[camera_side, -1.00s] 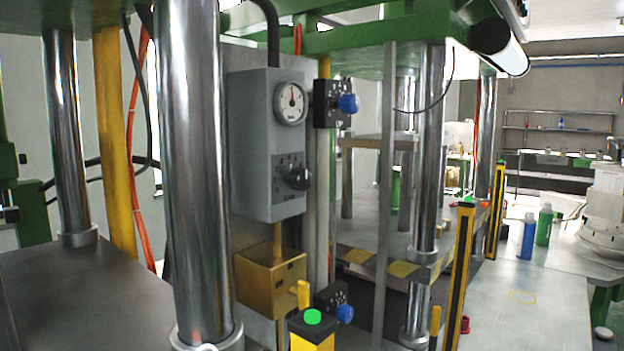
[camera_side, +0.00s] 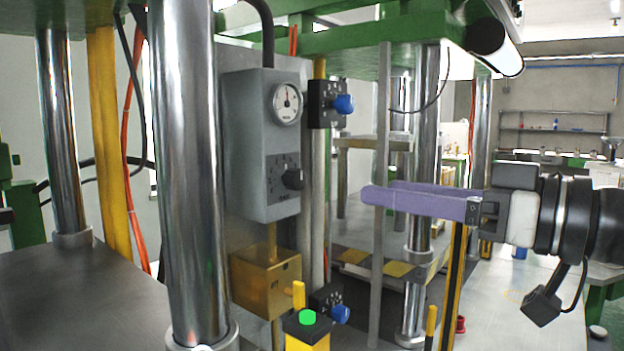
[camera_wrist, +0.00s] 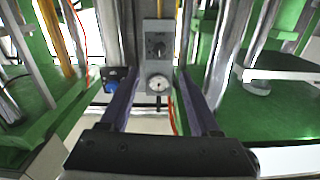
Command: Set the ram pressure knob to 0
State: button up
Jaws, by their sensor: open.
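A grey control box (camera_side: 250,150) on the press carries a round white gauge (camera_side: 287,103) with a black knob (camera_side: 292,178) below it. The knob's lettering is too small to read, so I cannot confirm that it is the ram pressure knob or tell its setting. My gripper (camera_side: 382,190) comes in from the right with its two purple fingers apart and empty, pointing at the box and clear of the knob. In the wrist view the box appears between the fingers, with the knob (camera_wrist: 158,49) above the gauge (camera_wrist: 158,84).
A blue knob (camera_side: 343,104) on a black plate is right of the box; another blue knob (camera_side: 340,314) is lower. A thin grey post (camera_side: 382,130) stands near my fingertips. Thick steel columns (camera_side: 190,160) flank the area. A brass box (camera_side: 262,278) and green button (camera_side: 307,317) sit below.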

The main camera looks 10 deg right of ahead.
aim_at(301, 179)
jog(key=shift+x, duration=5.95)
jog(key=shift+w, duration=0.1)
grip_shut()
